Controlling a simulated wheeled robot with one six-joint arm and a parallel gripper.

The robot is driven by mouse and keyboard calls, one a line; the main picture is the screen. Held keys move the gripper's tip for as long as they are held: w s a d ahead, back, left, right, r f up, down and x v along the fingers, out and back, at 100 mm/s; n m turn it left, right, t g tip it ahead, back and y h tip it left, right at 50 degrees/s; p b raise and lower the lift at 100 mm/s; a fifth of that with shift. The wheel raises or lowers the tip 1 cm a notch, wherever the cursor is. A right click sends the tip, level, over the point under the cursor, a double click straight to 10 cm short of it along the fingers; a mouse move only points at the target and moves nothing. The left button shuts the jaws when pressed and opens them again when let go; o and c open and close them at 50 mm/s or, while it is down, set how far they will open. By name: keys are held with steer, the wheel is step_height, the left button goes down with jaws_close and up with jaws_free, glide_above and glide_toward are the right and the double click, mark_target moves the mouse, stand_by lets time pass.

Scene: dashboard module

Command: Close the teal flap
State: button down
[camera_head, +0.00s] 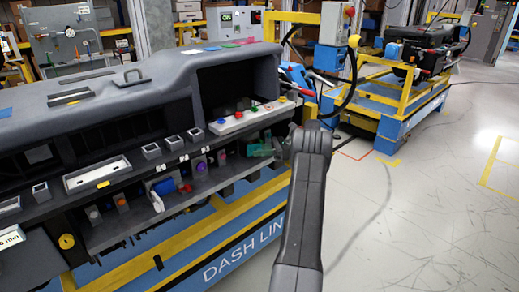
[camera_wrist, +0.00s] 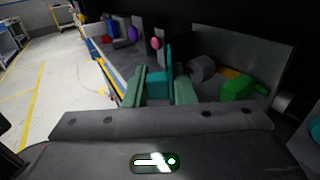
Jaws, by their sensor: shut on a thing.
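The teal flap (camera_wrist: 168,62) shows in the wrist view as a narrow upright teal piece with a teal block low in front of it. My gripper (camera_wrist: 158,92) has one finger on each side of this block and is shut on it. Where the block joins the flap is hard to make out. In the head view a small teal patch (camera_head: 262,149) shows at the right end of the dashboard's lower shelf, beside my gripper (camera_head: 283,147). My arm hides part of that spot, and the flap's angle cannot be told.
The grey dashboard (camera_head: 130,85) overhangs the shelf. A white strip with coloured buttons (camera_head: 245,116) sits above the flap. In the wrist view a green block (camera_wrist: 237,89), a grey cylinder (camera_wrist: 202,68) and a pink knob (camera_wrist: 156,43) are close by. Open floor (camera_head: 420,200) lies right.

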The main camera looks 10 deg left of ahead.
steer(key=shift+s+f, duration=0.1)
steer(key=shift+f, duration=0.05)
steer(key=c, duration=1.3)
jaws_free()
